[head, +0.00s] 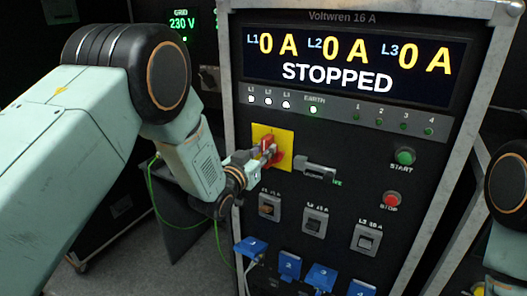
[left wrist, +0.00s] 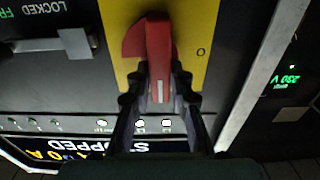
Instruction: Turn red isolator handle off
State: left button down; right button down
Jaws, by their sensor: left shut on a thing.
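The red isolator handle (head: 269,149) sits on a yellow plate (head: 287,136) on the front of the dark power cabinet. My left gripper (head: 254,163) reaches it from the left and is shut on it. In the left wrist view, the red handle (left wrist: 159,45) stands between the two dark fingers of my left gripper (left wrist: 160,84), one on each side. The yellow plate (left wrist: 198,28) there bears an "O" mark to the right of the handle. The display (head: 345,62) reads STOPPED and 0 A on L1, L2 and L3. My right gripper is not seen.
A grey latch (head: 316,170) sticks out just right of the yellow plate; its label reads LOCKED in the left wrist view. Grey breakers (head: 315,221), blue connectors (head: 290,265), a green START button (head: 405,156) and a red STOP button (head: 391,199) are nearby. A green cable hangs at left.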

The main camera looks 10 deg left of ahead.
pick_arm(q)
jog(key=shift+n, duration=0.3)
jog(key=n, duration=0.3)
jog(key=shift+a+n, duration=0.25)
jog(key=shift+n, duration=0.05)
jog(key=n, duration=0.4)
jog(key=f+n, duration=0.1)
jog(key=n, duration=0.4)
jog(key=n+b, duration=0.1)
jog(key=n, duration=0.3)
jog(key=shift+w+a+f+n, duration=0.2)
jog(key=shift+a+n, duration=0.1)
jog(key=shift+a, duration=0.1)
jog(key=c, duration=1.2)
grip_release()
